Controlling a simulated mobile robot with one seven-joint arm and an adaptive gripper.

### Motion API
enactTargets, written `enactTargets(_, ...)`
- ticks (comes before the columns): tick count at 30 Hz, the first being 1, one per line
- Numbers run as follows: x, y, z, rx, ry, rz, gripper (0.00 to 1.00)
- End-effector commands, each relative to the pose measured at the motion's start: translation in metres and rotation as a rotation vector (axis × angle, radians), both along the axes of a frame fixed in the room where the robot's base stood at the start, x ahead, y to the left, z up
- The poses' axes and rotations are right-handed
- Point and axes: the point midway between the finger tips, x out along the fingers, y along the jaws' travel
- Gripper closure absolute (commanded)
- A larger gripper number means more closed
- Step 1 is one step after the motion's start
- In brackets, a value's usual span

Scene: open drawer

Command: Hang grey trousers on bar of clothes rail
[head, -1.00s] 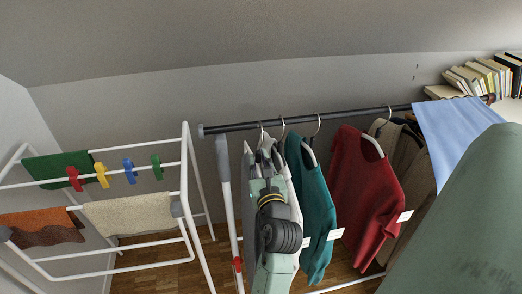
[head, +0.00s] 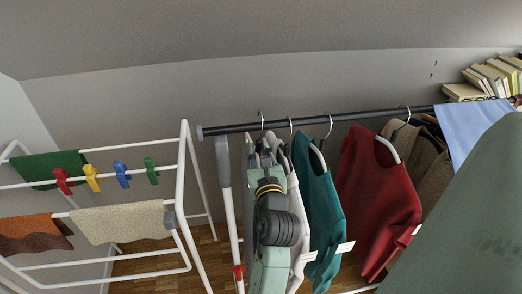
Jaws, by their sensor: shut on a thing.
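The grey trousers (head: 248,180) hang as a narrow grey strip at the left part of the clothes rail, beside a white garment and mostly hidden by my arm. The hook of their hanger (head: 262,120) shows at the bar (head: 232,128), its top a little above it; whether it rests on the bar I cannot tell. My gripper (head: 267,160) is just below the bar, shut on the trousers' hanger; its fingertips are largely hidden behind my wrist.
A white garment (head: 299,210), a teal jumper (head: 316,215), a red jumper (head: 375,195) and brown garments hang to the right. A blue cloth (head: 470,130) lies over the bar's right end. A white drying rack (head: 186,150) stands left. Bare bar shows at the left end.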

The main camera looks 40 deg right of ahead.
Motion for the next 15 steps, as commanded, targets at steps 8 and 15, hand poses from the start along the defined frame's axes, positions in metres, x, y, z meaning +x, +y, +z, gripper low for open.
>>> enactTargets(8, 0.002, -0.001, -0.012, -0.002, -0.005, 0.001, 1.00)
enactTargets(15, 0.003, -0.005, -0.022, -0.003, -0.004, 0.002, 1.00)
